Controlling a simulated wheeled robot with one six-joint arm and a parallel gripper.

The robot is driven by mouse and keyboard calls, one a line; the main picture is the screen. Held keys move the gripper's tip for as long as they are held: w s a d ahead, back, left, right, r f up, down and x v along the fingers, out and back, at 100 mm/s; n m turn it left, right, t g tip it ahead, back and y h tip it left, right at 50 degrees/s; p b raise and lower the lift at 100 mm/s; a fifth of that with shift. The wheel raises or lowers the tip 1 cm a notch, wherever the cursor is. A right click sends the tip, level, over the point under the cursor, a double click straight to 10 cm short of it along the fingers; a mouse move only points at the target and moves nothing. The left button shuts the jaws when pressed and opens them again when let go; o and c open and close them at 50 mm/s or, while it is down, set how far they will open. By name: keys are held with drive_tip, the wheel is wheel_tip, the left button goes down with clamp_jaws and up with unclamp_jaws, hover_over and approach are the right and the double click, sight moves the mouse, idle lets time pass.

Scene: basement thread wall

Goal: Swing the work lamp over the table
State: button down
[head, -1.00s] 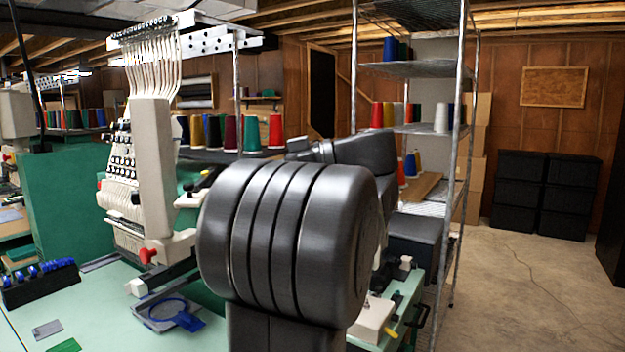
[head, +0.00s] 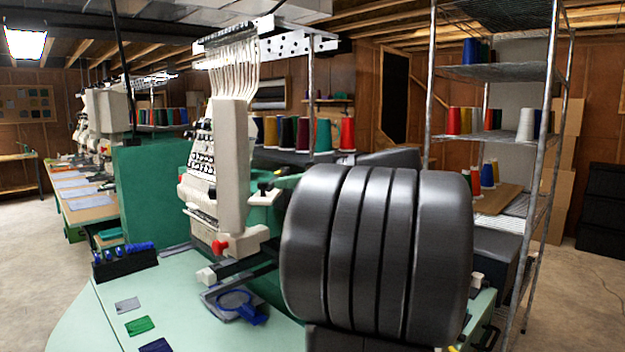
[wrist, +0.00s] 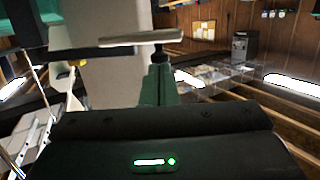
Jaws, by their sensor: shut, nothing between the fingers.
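A pale flat plate with a dark knob on top (head: 262,197), which may be the work lamp's head, sits at the right of the embroidery machine (head: 230,160). It also shows in the wrist view (wrist: 120,47), which looks upside down. My gripper (wrist: 160,64) is shut and empty, its greenish fingers pointing at the knob. I cannot tell if they touch it. In the head view my dark arm hides most of the gripper. The pale green table (head: 190,318) lies below, with a blue hoop (head: 238,302) on it.
A black rack with blue items (head: 125,262) and small fabric swatches (head: 140,325) lie on the table. A wire shelf (head: 505,72) with thread cones stands at right. A lit ceiling lamp (head: 25,42) hangs at far left. Floor is open at left.

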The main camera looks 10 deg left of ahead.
sight(261, 183)
drive_tip(key=shift+x, duration=0.85)
drive_tip(key=shift+s+a+r+p, duration=0.1)
drive_tip(key=shift+a+r+p, duration=0.1)
drive_tip(key=shift+a+p, duration=0.35)
drive_tip(key=shift+s+a+p, duration=0.1)
drive_tip(key=shift+a+p, duration=0.45)
drive_tip(key=shift+a, duration=0.25)
drive_tip(key=shift+a+f, duration=0.1)
drive_tip(key=shift+a, duration=0.05)
drive_tip(key=shift+f, duration=0.1)
